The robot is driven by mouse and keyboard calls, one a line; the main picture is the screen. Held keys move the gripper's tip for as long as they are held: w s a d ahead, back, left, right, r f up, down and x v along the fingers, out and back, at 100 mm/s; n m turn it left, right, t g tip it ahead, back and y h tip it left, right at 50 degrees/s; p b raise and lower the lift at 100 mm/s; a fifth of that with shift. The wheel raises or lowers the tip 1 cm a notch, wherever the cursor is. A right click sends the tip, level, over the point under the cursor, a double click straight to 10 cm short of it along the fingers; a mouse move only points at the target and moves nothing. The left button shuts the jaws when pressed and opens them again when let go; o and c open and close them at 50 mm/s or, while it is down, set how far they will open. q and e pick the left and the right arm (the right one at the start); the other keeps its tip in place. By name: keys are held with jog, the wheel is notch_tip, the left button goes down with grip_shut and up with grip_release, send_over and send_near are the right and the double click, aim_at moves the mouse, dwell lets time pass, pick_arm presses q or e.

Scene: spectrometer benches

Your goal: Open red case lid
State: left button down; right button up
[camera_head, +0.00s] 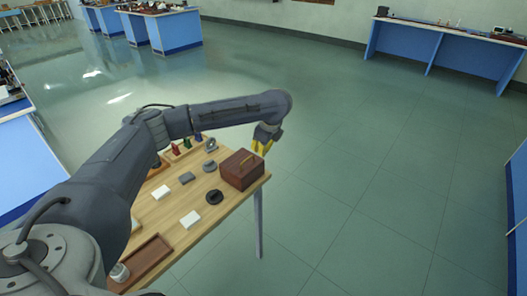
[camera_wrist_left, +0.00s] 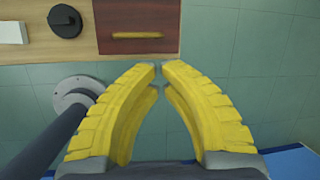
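The red-brown case (camera_head: 240,178) sits at the right end of the wooden table, lid down, with a tan bar handle (camera_head: 249,159) on it. In the left wrist view the case (camera_wrist_left: 113,18) is at the top, its handle (camera_wrist_left: 137,35) lying across it. My left gripper (camera_head: 262,148), with yellow fingers, hangs at the far side of the case. In the left wrist view the fingertips (camera_wrist_left: 159,68) are slightly apart with nothing between them, below the case edge and apart from the handle. My right gripper is out of view.
The wooden table (camera_head: 206,222) holds a black round part (camera_head: 214,196), white blocks (camera_head: 190,219), a grey block (camera_head: 187,178) and a brown tray (camera_head: 146,262). Coloured pieces stand behind. My left arm covers the table's left side. Floor right of the table is clear.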

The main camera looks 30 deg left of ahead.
aim_at(258, 163)
pick_arm(q)
jog(key=x, duration=0.8)
jog(key=shift+r, duration=0.15)
jog(key=shift+r, duration=0.1)
jog(key=shift+a+r+h, duration=0.15)
jog(key=shift+r+h, duration=0.1)
jog(key=shift+h, duration=0.15)
jog(key=shift+r, duration=0.1)
